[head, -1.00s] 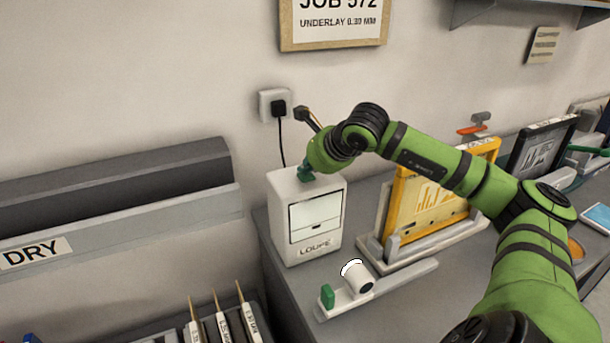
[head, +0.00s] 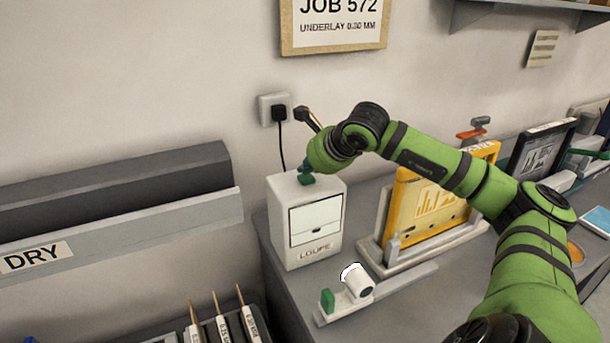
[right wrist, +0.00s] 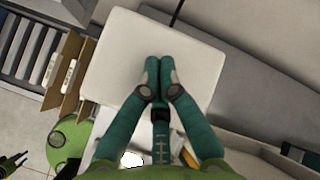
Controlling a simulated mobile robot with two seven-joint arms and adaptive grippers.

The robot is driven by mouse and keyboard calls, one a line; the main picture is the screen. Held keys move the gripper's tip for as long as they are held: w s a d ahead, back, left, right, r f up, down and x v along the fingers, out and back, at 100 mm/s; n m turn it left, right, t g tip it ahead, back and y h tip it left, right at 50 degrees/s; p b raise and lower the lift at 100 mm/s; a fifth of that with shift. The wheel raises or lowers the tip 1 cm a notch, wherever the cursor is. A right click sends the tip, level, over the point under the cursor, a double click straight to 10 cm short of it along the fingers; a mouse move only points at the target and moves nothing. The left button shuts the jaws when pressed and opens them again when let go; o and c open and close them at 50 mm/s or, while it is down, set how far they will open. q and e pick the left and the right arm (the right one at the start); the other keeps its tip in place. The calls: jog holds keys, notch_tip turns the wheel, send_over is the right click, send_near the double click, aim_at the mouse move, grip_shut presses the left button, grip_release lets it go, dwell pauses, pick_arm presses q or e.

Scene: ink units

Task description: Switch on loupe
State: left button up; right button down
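The loupe (head: 316,249) is a white box with a pale front panel and the label LOUPE, standing upright on the grey bench against the wall. Its top also fills the middle of the right wrist view (right wrist: 125,60). My right gripper (head: 306,179) points down at the loupe's top. In the right wrist view its dark green fingers (right wrist: 158,68) are together with nothing visible between them. The tips are at or just above the top; contact is unclear. No switch shows. A small dark green pronged shape (right wrist: 12,165), apparently my left gripper, is cut off at the lower left.
A black plug (head: 279,113) in the wall socket has a cable running behind the loupe. A white cylinder (head: 359,283) and green block (head: 327,301) stand on a rail in front. A yellow framed screen (head: 425,210) stands right, below my right arm.

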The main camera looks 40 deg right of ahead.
aim_at(308, 178)
notch_tip(308, 178, up, 6)
jog(key=p, duration=0.4)
jog(key=shift+f, duration=0.1)
jog(key=shift+f, duration=0.1)
